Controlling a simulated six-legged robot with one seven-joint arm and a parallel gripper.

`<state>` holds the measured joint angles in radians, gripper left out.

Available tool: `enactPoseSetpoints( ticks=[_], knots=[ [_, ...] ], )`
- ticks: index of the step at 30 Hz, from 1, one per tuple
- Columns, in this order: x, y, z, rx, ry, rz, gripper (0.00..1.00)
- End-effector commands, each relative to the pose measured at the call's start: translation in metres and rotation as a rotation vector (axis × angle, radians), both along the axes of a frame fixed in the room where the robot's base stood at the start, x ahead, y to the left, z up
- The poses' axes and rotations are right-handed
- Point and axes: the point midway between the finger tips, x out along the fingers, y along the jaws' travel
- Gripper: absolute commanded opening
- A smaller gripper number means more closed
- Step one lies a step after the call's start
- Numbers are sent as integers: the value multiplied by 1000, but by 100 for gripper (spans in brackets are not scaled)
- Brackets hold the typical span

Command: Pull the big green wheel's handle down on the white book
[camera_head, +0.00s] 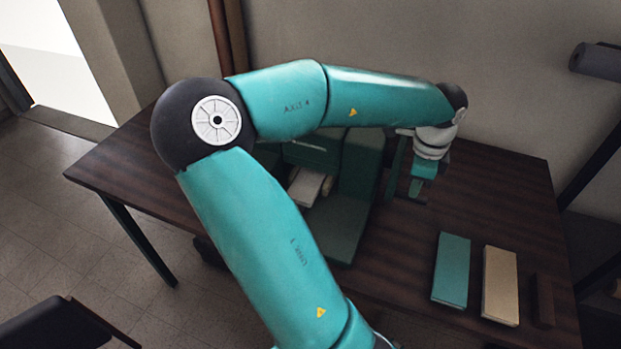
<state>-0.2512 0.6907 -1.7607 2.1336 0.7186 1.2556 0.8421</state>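A dark green press-like machine (359,192) stands on the table, partly behind my arm. A white book (306,187) lies inside it, below a green upper part (313,153); my arm covers some of this area. I cannot make out the big wheel or its handle clearly; a narrow green upright piece (395,166) at the machine's right side may belong to it. My gripper (416,192) points down just right of the machine, above the table. Its fingers are small and dark here, and I cannot tell whether they are open or touch anything.
On the dark wooden table (480,200), a teal book (452,270), a cream book (500,285) and a dark brown block (543,300) lie at the front right. The back right tabletop is clear. A grey roll (598,61) is at the upper right. A dark chair (60,325) stands lower left.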

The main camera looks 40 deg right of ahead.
Motion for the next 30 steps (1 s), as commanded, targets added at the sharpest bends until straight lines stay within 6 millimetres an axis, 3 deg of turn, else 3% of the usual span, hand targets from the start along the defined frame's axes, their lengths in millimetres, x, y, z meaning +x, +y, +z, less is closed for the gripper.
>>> enactPoseSetpoints(
  ticks=[24,30],
  knots=[
    [0,1,81,0,-1,1,0],
    [-1,2,88,0,0,0,0]
  ],
)
